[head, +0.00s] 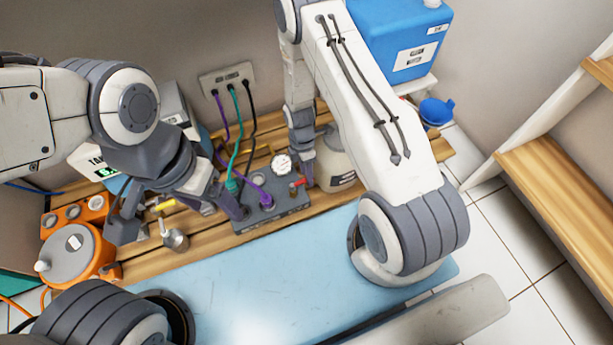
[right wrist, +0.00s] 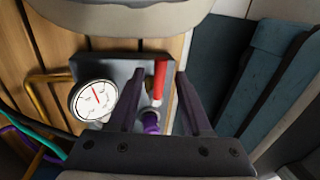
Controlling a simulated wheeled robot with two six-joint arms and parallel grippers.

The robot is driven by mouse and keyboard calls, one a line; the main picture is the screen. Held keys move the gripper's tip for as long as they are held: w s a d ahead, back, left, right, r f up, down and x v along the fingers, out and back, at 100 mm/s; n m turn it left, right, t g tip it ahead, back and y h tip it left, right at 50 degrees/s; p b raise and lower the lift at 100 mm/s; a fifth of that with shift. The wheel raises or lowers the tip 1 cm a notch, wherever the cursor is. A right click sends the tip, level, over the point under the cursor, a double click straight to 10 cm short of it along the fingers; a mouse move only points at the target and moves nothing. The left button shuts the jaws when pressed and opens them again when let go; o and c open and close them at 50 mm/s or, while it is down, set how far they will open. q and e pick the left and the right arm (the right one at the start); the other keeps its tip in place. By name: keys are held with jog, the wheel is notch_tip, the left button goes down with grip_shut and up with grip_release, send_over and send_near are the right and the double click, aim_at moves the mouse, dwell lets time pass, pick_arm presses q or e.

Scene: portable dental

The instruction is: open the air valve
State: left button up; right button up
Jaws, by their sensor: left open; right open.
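A grey panel (head: 245,222) on the slatted wooden bench carries a white pressure gauge (head: 281,164), a purple hose fitting and a valve with a red lever (head: 298,183). In the right wrist view the red lever (right wrist: 160,75) lies between the open fingers of my right gripper (right wrist: 165,98), apart from both as far as I can see. In the head view my right gripper (head: 304,172) reaches down at the panel's right end. My left gripper (head: 178,212) is open, its fingers spread above a yellow handle (head: 163,205) and a metal fitting (head: 174,238) left of the panel.
An orange unit (head: 72,258) stands at the left. A cream canister (head: 334,165) stands close behind and right of the panel. Purple, green and black hoses run from a wall plate (head: 227,78) to the panel. A pale blue mat (head: 260,295) in front is mostly clear.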

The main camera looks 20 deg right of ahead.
jog(key=shift+f, duration=0.25)
grip_shut()
dwell(1.4)
